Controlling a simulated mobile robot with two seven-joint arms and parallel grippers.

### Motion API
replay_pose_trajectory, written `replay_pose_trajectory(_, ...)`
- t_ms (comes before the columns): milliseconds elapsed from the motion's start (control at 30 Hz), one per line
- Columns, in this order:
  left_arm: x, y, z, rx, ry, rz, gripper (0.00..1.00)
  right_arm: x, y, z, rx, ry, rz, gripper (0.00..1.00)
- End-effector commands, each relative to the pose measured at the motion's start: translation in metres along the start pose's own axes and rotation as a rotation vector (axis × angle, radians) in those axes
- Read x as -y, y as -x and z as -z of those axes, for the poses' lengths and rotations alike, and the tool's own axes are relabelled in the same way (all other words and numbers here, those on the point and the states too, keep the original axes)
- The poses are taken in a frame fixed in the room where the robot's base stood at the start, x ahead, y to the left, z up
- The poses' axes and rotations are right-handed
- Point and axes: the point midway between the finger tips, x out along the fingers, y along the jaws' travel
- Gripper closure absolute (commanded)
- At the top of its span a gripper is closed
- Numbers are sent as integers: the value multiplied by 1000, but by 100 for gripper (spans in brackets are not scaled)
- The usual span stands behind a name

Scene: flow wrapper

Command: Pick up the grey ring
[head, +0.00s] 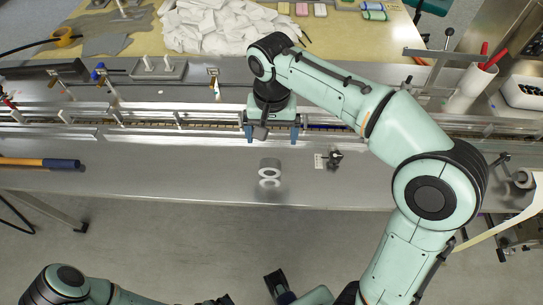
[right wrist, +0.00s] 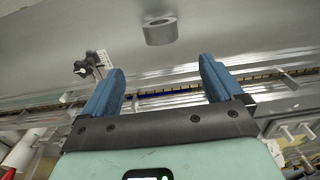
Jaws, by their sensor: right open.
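The grey ring (head: 269,166) is a short, thick ring on the shiny metal ledge in front of the conveyor, with its reflection below it. It also shows in the right wrist view (right wrist: 160,31), ahead of the fingers. My right gripper (head: 272,136) has its two blue fingers apart with nothing between them. In the head view it is over the conveyor edge, behind the ring and apart from it. The fingers also show in the right wrist view (right wrist: 163,69).
A small dark clamp-like part (head: 334,159) beside a white label stands right of the ring. The conveyor rail (head: 130,120) runs behind.

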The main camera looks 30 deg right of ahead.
Motion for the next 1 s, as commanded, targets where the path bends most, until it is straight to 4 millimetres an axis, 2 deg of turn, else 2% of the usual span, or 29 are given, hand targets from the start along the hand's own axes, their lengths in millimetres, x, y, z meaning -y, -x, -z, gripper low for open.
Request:
replay_pose_trajectory(133, 3, -6, 0, 2, 2, 1, 0, -2, -14, -1, 1, -4, -3, 6)
replay_pose_trajectory(400, 6, -16, 0, 3, 3, 2, 0, -1, -65, -2, 2, -4, -3, 6)
replay_pose_trajectory(667, 6, -18, 2, -3, 2, 0, 0, 0, -85, -2, 0, -4, -1, 6)
replay_pose_trajectory(900, 7, -23, 5, -12, 1, -2, 0, 2, -120, -6, 2, -3, -3, 6)
replay_pose_trajectory(1000, 7, -24, 6, -14, 1, -2, 0, 2, -130, -6, 1, -3, -2, 6)
